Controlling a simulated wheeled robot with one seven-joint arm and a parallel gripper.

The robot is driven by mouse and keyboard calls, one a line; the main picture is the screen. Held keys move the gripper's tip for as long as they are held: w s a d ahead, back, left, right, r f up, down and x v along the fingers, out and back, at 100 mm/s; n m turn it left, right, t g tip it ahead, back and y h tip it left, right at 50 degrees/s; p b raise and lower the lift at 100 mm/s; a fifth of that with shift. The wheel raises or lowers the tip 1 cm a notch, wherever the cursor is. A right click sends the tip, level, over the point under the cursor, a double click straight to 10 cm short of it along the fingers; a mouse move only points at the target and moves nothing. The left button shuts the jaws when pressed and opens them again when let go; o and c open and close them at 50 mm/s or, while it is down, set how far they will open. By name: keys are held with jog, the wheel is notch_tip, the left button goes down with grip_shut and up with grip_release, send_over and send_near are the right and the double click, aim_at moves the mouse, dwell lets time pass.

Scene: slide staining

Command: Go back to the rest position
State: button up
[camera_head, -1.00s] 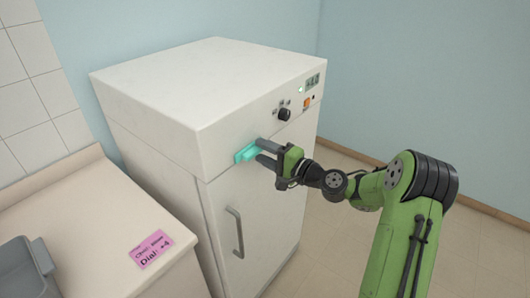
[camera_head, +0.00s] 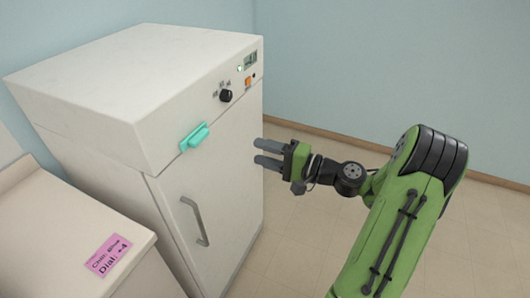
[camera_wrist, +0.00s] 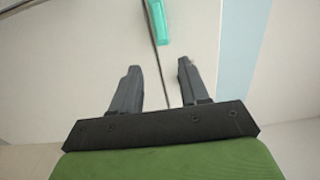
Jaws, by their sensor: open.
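A teal latch handle (camera_head: 195,137) sits on the cabinet front at the seam between the upper part and the door. It also shows at the top of the wrist view (camera_wrist: 158,20), ahead of the fingers.
The white cabinet (camera_head: 110,75) has a black dial (camera_head: 226,96), an orange switch (camera_head: 248,82), a small display (camera_head: 250,59) and a grey door handle (camera_head: 196,222). A counter (camera_head: 60,235) at left bears a pink note (camera_head: 108,255). Open floor (camera_head: 290,220) lies right of the cabinet.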

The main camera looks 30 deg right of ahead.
dwell(0.4)
jog(key=s+a+f+n+g+h, duration=0.1)
jog(key=s+a+n+g+h, duration=0.15)
jog(key=a+n+g, duration=0.35)
jog(key=s+a+f+n+g+h, duration=0.2)
jog(key=s+a+n+g, duration=0.15)
jog(key=a, duration=0.55)
jog(key=s+d+r+h, duration=0.2)
jog(key=s+h, duration=0.1)
jog(key=s, duration=0.5)
jog(key=s+d+r+n+h, duration=0.1)
jog(key=s+r+h, duration=0.2)
jog(key=s, duration=0.6)
jog(key=shift+d, duration=0.35)
jog(key=shift+r+n+t, duration=0.15)
jog(key=shift+n+t, duration=0.1)
